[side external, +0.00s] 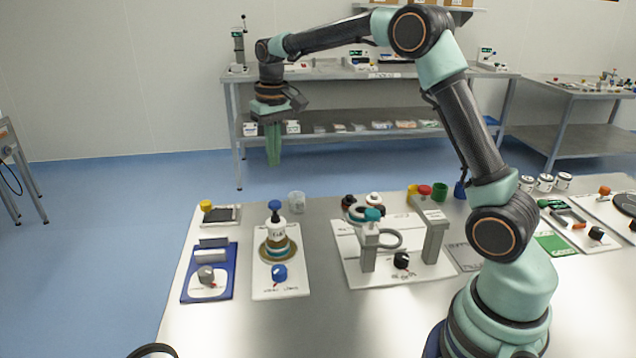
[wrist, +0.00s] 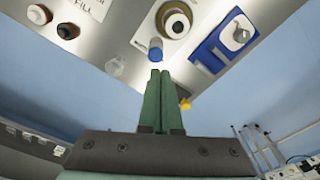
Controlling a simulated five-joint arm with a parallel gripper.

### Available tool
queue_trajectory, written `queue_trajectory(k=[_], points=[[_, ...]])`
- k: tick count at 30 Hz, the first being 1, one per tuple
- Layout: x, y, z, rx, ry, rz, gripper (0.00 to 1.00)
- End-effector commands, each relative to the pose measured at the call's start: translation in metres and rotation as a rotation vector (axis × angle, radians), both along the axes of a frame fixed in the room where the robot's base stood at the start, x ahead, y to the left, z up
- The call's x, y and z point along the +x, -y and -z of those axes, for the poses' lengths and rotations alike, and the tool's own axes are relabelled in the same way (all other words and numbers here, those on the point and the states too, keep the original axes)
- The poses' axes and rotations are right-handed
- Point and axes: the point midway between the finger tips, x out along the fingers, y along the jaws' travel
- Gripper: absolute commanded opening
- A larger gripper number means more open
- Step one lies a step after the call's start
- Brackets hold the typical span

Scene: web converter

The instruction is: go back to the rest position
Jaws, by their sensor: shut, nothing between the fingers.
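My gripper (side external: 273,145) hangs from my raised arm, fingers pointing down, high above the table (side external: 328,318) toward its far left part. Its two green fingers (wrist: 160,102) are together with nothing between them. It touches nothing. In the wrist view the fingers overlap the scene near a blue knob (wrist: 155,52) and a yellow knob (wrist: 185,104), but they are apart from both. No marker of a rest position shows.
Below stand a blue-based station (side external: 209,272), a white plate with a blue-topped ringed stand (side external: 276,232), and a white fixture with grey posts (side external: 395,245). Cups and a green board (side external: 555,244) lie to the right. A shelf bench (side external: 375,75) stands behind. The air around my gripper is clear.

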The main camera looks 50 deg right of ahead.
Motion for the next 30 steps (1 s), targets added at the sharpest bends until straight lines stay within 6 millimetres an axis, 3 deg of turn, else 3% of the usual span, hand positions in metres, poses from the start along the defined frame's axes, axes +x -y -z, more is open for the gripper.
queue_trajectory(k=[1, 6, 13, 19, 24, 30], points=[[-0.010, -0.005, -0.014, -0.004, 0.028, -0.013, 0.00], [-0.045, -0.021, -0.043, -0.014, 0.104, -0.055, 0.00], [-0.099, -0.039, -0.065, -0.028, 0.206, -0.109, 0.00], [-0.147, -0.052, -0.067, -0.040, 0.295, -0.155, 0.00], [-0.183, -0.061, -0.056, -0.048, 0.365, -0.192, 0.00], [-0.207, -0.066, -0.042, -0.054, 0.417, -0.218, 0.00]])
